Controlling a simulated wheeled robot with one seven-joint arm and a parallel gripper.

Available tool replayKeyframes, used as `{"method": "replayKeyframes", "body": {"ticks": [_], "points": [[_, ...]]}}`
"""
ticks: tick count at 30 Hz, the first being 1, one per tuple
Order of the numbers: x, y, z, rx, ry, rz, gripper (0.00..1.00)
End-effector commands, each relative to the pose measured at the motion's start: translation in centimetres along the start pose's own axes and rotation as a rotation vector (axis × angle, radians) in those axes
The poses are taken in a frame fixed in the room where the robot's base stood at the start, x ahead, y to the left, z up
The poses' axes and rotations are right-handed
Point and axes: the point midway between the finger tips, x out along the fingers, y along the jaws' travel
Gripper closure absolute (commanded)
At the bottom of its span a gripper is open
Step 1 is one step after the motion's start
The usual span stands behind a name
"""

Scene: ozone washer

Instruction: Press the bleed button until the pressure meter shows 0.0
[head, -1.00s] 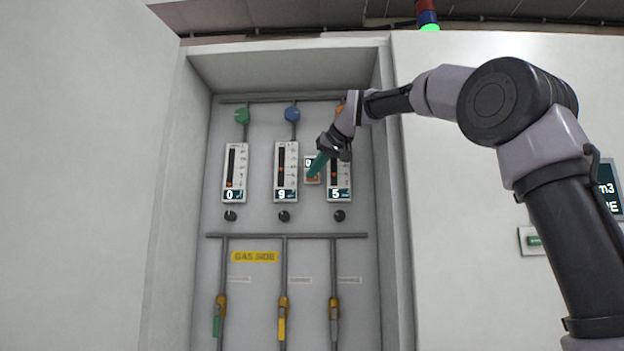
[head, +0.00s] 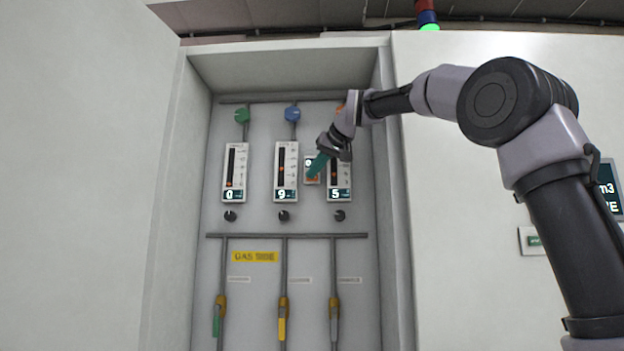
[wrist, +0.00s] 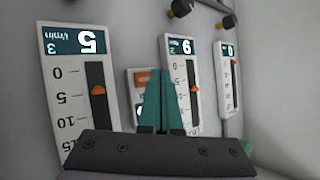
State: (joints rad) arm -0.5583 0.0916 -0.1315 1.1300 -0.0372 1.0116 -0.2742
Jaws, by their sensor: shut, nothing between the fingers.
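The pressure meter (head: 308,161) is a small white box between the middle and right flow meters. It has a dark display above an orange button (head: 313,180). My gripper (head: 311,174) is shut and empty, its teal fingers reaching in front of the box and hiding part of its display, so the full reading is not legible. In the wrist view, which shows the panel upside down, the orange button (wrist: 147,77) lies just left of my fingertips (wrist: 158,72), and the meter's display (wrist: 139,110) is mostly covered. I cannot tell whether the fingertips touch the button.
Three tall flow meters show 0 (head: 233,172), 9 (head: 286,172) and 5 (head: 339,182), with black knobs (head: 284,216) below. Pipes and valve handles (head: 282,325) run lower in the recess. The recess's right wall (head: 398,220) stands close to my arm.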

Motion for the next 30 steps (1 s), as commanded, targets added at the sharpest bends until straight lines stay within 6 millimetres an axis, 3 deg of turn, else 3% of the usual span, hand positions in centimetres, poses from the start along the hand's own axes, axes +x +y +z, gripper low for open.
{"method": "replayKeyframes", "body": {"ticks": [30], "points": [[0.53, 0.43, -0.46, 0.0, 0.001, 0.001, 1.0]]}}
